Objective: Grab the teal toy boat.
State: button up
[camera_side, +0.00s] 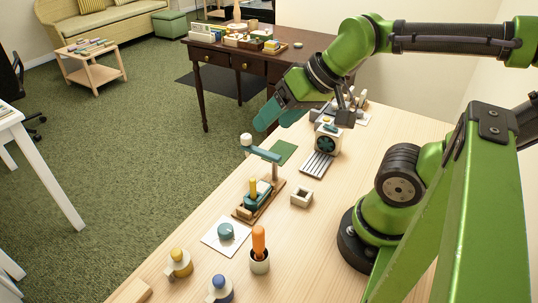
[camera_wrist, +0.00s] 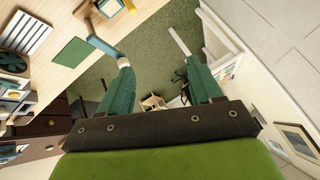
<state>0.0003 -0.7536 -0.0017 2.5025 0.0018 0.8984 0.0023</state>
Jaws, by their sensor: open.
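What looks like the teal toy boat (camera_side: 262,190), with a yellow post on it, sits on a wooden base (camera_side: 244,212) beneath a teal beam (camera_side: 262,153) with a white knob. My gripper (camera_side: 271,122) has teal fingers, spread apart and empty. It is in the air above and beyond the boat, near the table's far left edge. In the wrist view, my gripper's fingers (camera_wrist: 159,70) have a clear gap between them. The teal beam (camera_wrist: 103,44) and a yellow part (camera_wrist: 130,5) show at the upper left; the boat's hull is not clear there.
A dark desk (camera_side: 243,60) stands behind.

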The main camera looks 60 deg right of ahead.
dwell(0.3)
jog(key=shift+o, duration=0.7)
